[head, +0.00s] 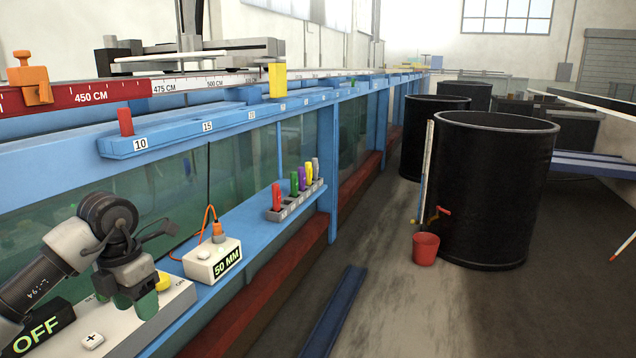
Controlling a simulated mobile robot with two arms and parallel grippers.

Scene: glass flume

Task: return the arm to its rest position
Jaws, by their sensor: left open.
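My left gripper (152,300) comes in from the lower left and hangs over the white control box (128,333) on the blue shelf. Its greenish fingertips point down and look apart, with nothing seen between them. I cannot tell whether the fingertips touch the box. A dark display reading OFF (38,327) shows at the lower left, partly beside my arm. My right gripper is not in view.
A rack of coloured pieces (296,196) is farther along the shelf (262,221). The glass flume wall rises behind. Black tanks (492,190) and a red bucket (426,249) stand on the floor.

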